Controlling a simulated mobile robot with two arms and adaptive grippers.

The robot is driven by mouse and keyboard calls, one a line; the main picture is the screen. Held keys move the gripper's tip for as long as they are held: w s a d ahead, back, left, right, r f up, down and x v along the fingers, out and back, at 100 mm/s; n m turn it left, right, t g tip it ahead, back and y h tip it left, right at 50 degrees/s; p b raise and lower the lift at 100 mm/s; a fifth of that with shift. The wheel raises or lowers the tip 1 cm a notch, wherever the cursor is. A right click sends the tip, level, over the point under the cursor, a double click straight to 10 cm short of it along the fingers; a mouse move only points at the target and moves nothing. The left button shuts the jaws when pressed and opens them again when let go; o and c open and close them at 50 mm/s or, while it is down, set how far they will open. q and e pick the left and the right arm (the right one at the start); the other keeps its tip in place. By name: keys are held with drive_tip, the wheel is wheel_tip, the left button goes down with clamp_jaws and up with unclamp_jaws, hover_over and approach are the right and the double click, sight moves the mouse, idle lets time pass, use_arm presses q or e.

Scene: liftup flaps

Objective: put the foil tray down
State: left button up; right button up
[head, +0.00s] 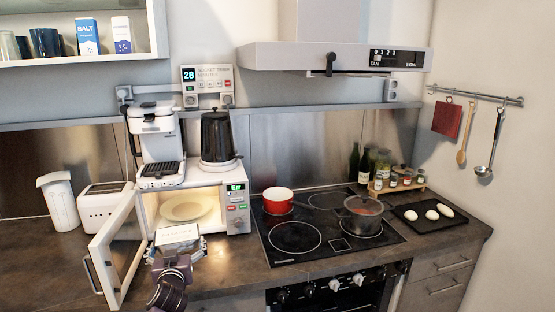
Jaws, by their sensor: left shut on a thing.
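The foil tray (178,234) is silvery and shows just in front of the open microwave (237,220). My left gripper (176,256) is shut on its near side and holds it at the microwave's mouth. The tray looks roughly level, and I cannot tell whether it touches anything below. A pale round plate (186,208) lies inside the lit microwave, behind the tray. My right gripper is not in view.
The microwave door (117,253) stands open just left of the tray. A coffee machine (157,145) and black kettle (216,138) stand on the microwave. The hob (325,238), to the right, holds a red pan (278,201) and a grey pot (360,215).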

sight(178, 248)
use_arm(q)
drive_tip(key=shift+s+d+r, duration=0.15)
drive_tip(key=shift+s+r, duration=0.2)
drive_tip(key=shift+s, duration=0.3)
drive_tip(key=shift+s+d+r, duration=0.1)
drive_tip(key=shift+s+r, duration=0.2)
drive_tip(key=shift+s, duration=0.3)
drive_tip(key=shift+s+d, duration=0.1)
drive_tip(key=shift+s, duration=0.1)
drive_tip(key=shift+f+h, duration=0.3)
drive_tip(key=shift+s+f+m, duration=0.1)
drive_tip(key=shift+f+m, duration=0.05)
drive_tip(key=shift+m, duration=0.15)
drive_tip(key=s+d+r+m+h, duration=0.1)
drive_tip(key=s+d+m+h, duration=0.1)
drive_tip(key=s, duration=1)
drive_tip(key=s+d+r+m+g+h, duration=0.1)
drive_tip(key=s+d+h, duration=0.4)
drive_tip(key=s, duration=0.7)
drive_tip(key=s+d+r+m+h, duration=0.2)
drive_tip(key=s+d+m+h, duration=0.1)
drive_tip(key=s, duration=0.9)
drive_tip(key=shift+s+d+r+m+h+b, duration=0.3)
drive_tip(key=shift+m+h, duration=0.2)
drive_tip(key=shift+m, duration=0.4)
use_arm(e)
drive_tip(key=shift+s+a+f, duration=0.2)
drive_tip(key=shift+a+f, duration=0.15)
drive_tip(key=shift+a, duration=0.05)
